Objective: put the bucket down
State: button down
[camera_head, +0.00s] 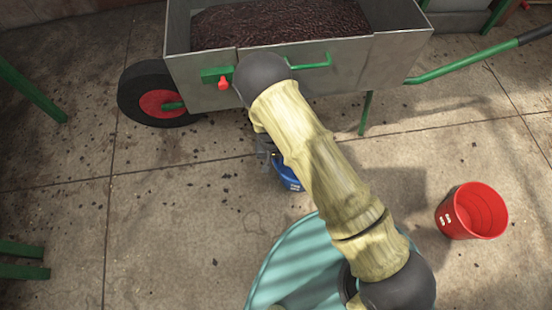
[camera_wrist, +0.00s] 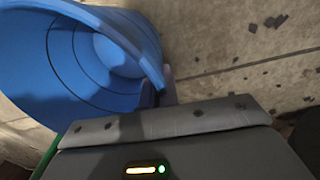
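The blue bucket (camera_head: 288,172) is mostly hidden behind my arm in the head view, below the front of the cart. The wrist view shows the blue bucket (camera_wrist: 75,50) at the upper left, tilted in the picture, with its open mouth and empty-looking inside visible. My gripper (camera_head: 264,152) is at the bucket's rim. In the wrist view its fingers (camera_wrist: 160,92) pinch the bucket's wall at the rim, one dark finger inside and a paler one outside. Whether the bucket's base touches the floor cannot be told.
A metal cart (camera_head: 330,68) full of dark red-brown material stands just beyond, with a black wheel (camera_head: 136,88) and green handle (camera_head: 470,65). A red bucket (camera_head: 447,218) stands on the floor at right. Concrete floor (camera_head: 180,230) with scattered dark bits is open at left.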

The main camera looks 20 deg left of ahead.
jog(key=shift+f, duration=0.15)
jog(key=c, duration=1.7)
grip_release()
jog(key=r+p, duration=0.2)
jog(key=r, duration=0.2)
jog(key=r+p, duration=0.3)
jog(key=r, duration=0.1)
jog(key=a+r+p, duration=0.1)
jog(key=r+p, duration=0.1)
jog(key=r, duration=0.2)
jog(key=shift+s+r, duration=0.15)
jog(key=shift+s, duration=0.15)
